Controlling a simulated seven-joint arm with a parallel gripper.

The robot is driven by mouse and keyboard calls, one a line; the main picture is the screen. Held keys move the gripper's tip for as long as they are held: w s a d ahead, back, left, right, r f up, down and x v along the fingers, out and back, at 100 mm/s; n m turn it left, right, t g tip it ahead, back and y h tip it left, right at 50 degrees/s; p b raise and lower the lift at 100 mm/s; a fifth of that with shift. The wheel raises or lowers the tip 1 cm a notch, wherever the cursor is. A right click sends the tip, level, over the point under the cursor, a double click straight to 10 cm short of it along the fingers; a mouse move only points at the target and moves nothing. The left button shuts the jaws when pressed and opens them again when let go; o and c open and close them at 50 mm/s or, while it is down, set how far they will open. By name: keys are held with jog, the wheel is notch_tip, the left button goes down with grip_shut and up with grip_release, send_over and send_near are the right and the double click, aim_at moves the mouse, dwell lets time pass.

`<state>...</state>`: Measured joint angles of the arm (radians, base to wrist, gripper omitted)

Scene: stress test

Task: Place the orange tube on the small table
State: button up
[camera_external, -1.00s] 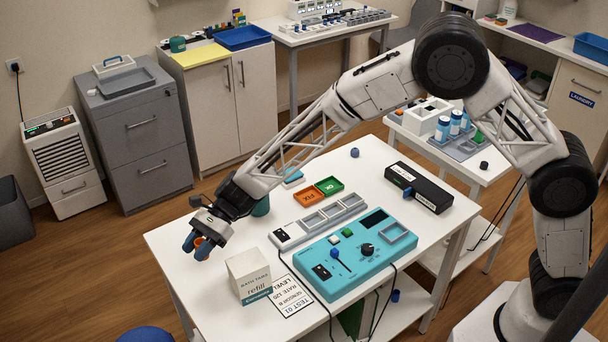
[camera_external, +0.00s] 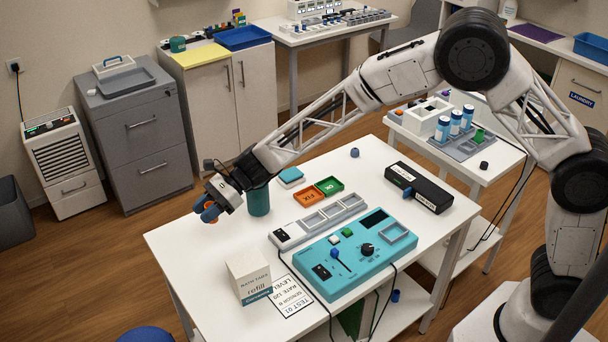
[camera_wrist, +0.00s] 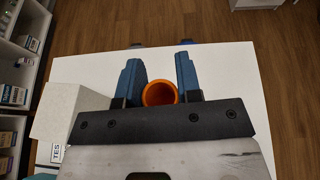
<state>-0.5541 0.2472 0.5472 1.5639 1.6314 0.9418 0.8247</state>
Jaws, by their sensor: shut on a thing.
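The orange tube (camera_wrist: 160,93) is between the blue fingers of my gripper (camera_wrist: 158,65) in the wrist view, its round open end showing. In the outside view only a bit of orange shows at my gripper (camera_external: 207,212). My gripper is shut on the tube and holds it above the far left part of the white table (camera_external: 190,262). The table's white top also shows in the wrist view (camera_wrist: 225,90). Most of the tube is hidden by the fingers and the palm.
A teal cylinder (camera_external: 258,202) stands right of my gripper. A white refill box (camera_external: 248,275), a printed sheet (camera_external: 290,296), a teal control panel (camera_external: 345,265) and a black box (camera_external: 418,187) take up other parts. A second white table (camera_external: 478,172) with blue-and-white bottles stands behind, at right.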

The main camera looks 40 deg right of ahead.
jog(key=w+d+r+m+t+h, duration=0.1)
jog(key=w+d+r+m+t, duration=0.3)
jog(key=d, duration=0.5)
jog(key=w+d+r+m+t+h, duration=0.1)
jog(key=w+d+m+t+h, duration=0.15)
jog(key=w+d, duration=0.55)
jog(key=w+d+r+m+t, duration=0.3)
jog(key=d+t, duration=0.1)
jog(key=d, duration=0.7)
jog(key=d+r+m+t+h, duration=0.1)
jog(key=d+m+h, duration=0.3)
jog(key=d, duration=1.2)
jog(key=d+r+m+t+h, duration=0.1)
jog(key=d+m+t+h, duration=0.2)
jog(key=d, duration=1.3)
jog(key=m+h, duration=0.2)
jog(key=h, duration=0.1)
jog(key=shift+d+r, duration=0.15)
jog(key=shift+r, duration=0.25)
jog(key=shift+f, duration=0.1)
